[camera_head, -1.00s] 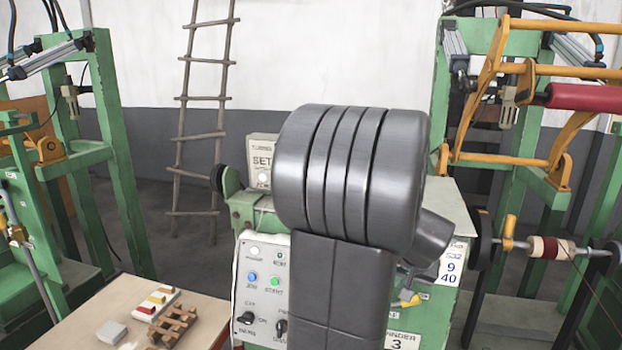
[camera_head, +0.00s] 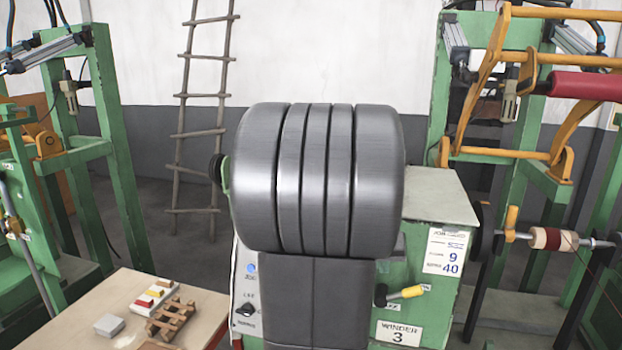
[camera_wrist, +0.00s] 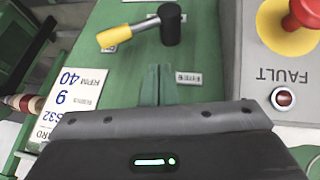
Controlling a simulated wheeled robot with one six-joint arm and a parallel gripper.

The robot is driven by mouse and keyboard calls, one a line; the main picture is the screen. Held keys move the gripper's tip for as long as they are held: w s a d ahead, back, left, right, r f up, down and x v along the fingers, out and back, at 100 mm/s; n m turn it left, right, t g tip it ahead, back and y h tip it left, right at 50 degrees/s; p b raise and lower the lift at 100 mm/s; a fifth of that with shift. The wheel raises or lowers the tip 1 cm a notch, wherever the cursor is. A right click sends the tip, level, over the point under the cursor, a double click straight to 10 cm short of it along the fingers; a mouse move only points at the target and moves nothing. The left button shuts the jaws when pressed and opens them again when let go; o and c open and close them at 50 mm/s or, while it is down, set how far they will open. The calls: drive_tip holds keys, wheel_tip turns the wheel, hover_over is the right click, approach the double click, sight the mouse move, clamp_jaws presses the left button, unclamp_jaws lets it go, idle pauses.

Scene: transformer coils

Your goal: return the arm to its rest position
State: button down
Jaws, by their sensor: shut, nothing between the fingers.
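My arm (camera_head: 318,185) stands upright in the middle of the head view and covers part of the green winder (camera_head: 440,207). My gripper is hidden behind it there. In the wrist view my gripper (camera_wrist: 158,85) shows its two narrow fingers together, shut and empty, in front of the green machine face. A lever with a yellow grip (camera_wrist: 128,32) and a black hub lies beyond the fingertips. I cannot tell the gap between fingers and machine, but no contact shows.
The wrist view shows a red button on a yellow disc (camera_wrist: 300,20) at upper right and a job card (camera_wrist: 67,95) at left. In the head view a bench (camera_head: 80,318) with small blocks stands lower left. Green frames (camera_head: 108,150) flank the winder.

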drive_tip(key=shift+w+a+f+n+h+b, duration=0.15)
drive_tip(key=shift+w+a+n+h+b, duration=0.05)
drive_tip(key=shift+a+h+b, duration=0.55)
drive_tip(key=shift+w+a+f+n+h+b, duration=0.15)
drive_tip(key=shift+w+a+n+h+b, duration=0.05)
drive_tip(key=shift+a+h+b, duration=0.5)
drive_tip(key=shift+s, duration=0.1)
